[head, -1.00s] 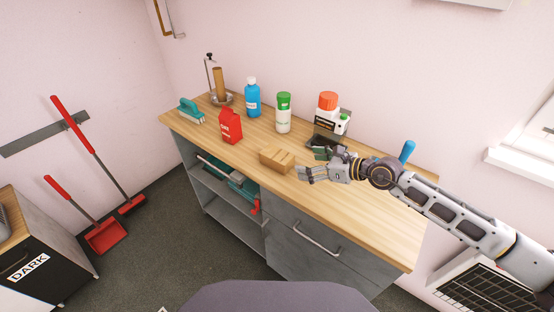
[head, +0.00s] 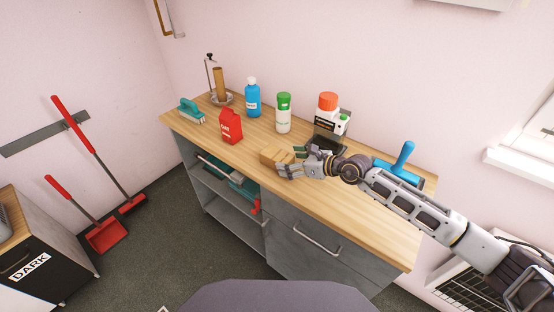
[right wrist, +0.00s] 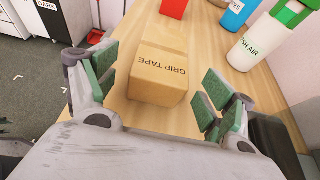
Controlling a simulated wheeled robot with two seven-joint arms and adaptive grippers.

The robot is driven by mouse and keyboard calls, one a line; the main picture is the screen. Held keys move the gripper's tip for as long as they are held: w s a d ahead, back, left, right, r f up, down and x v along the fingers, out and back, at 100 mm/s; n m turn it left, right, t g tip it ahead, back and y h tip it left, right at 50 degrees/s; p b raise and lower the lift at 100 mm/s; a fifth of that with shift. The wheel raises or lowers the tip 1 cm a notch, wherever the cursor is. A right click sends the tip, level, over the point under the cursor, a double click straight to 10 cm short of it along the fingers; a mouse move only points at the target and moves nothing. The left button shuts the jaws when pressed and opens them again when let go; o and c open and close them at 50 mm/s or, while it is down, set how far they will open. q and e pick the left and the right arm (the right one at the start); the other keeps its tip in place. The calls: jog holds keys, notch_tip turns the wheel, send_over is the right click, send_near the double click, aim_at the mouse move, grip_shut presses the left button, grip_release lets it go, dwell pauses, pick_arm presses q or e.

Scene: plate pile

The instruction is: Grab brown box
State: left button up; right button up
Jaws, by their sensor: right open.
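The brown box (head: 270,157) lies on the wooden counter, near its front edge, in the head view. In the right wrist view the box (right wrist: 160,62) shows the print "GRIP TAPE" and sits between and just ahead of the green finger pads. My right gripper (head: 290,160) is open, with its fingers at the right end of the box. In the right wrist view the gripper (right wrist: 160,95) has a gap on both sides of the box. The right part of the box is hidden by the fingers in the head view. My left gripper is not in view.
On the wooden counter (head: 350,205) stand a red carton (head: 230,126), a blue bottle (head: 252,98), a green-capped bottle (head: 283,113) and an orange-lidded container (head: 328,103). A blue-handled tool (head: 404,158) lies behind my right arm.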

aim_at(285, 158)
jog(key=shift+w+a, duration=0.1)
jog(key=shift+a, duration=0.05)
dwell(0.3)
jog(key=shift+r+x, duration=0.15)
jog(key=shift+x, duration=0.55)
jog(key=shift+r+x, duration=0.15)
jog(key=shift+x, duration=1.85)
jog(key=shift+w, duration=0.1)
